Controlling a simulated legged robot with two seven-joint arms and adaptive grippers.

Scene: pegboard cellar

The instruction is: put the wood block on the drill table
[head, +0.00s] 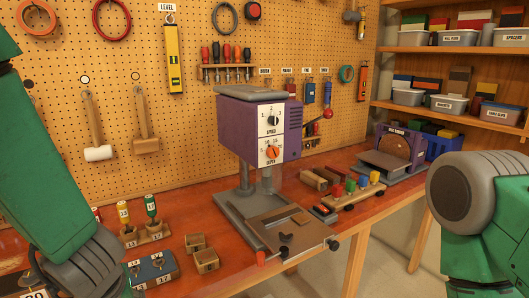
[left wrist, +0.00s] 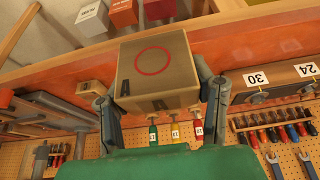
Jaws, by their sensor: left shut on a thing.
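The wood block (left wrist: 153,70) is a tan cube with a red circle on one face and dark marks near its lower edge. It shows in the left wrist view, between the fingers of my left gripper (left wrist: 159,86), which is shut on it. The head view shows my left arm, but its gripper and the block are out of frame. My right gripper is in neither view.
Left of the drill press are small wooden boxes (head: 206,261), a grey-blue tray (head: 153,269) and a holder with colored-handled tools (head: 146,238). A pegboard (head: 195,100) stands behind.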

